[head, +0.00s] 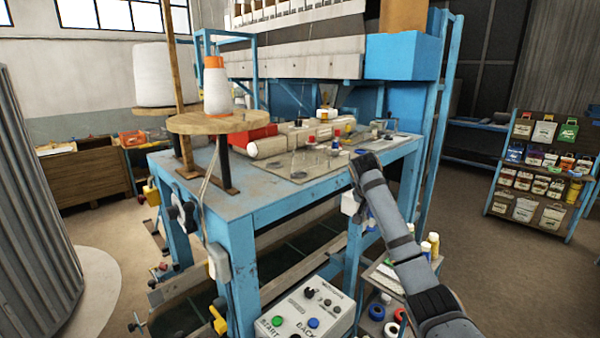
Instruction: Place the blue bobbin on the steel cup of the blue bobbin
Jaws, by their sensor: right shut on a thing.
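My right gripper (365,162) reaches in from the lower right to the front edge of the blue table (250,188). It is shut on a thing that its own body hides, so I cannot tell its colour. Just beyond it, on a flat plate (300,170), stand several small bobbin-like pieces. One is red (337,132), one yellow (347,130) and one looks blue (335,145). Thin upright pins and small cups are also on the plate, too small to tell which is the blue bobbin's steel cup. My left gripper is not in view.
A large white thread cone (216,92) stands on a round wooden board (214,122) at the table's left. A control box (305,312) sits below the front edge. A small cart with spools (376,312) stands beneath my right arm. A rack (545,175) stands far right.

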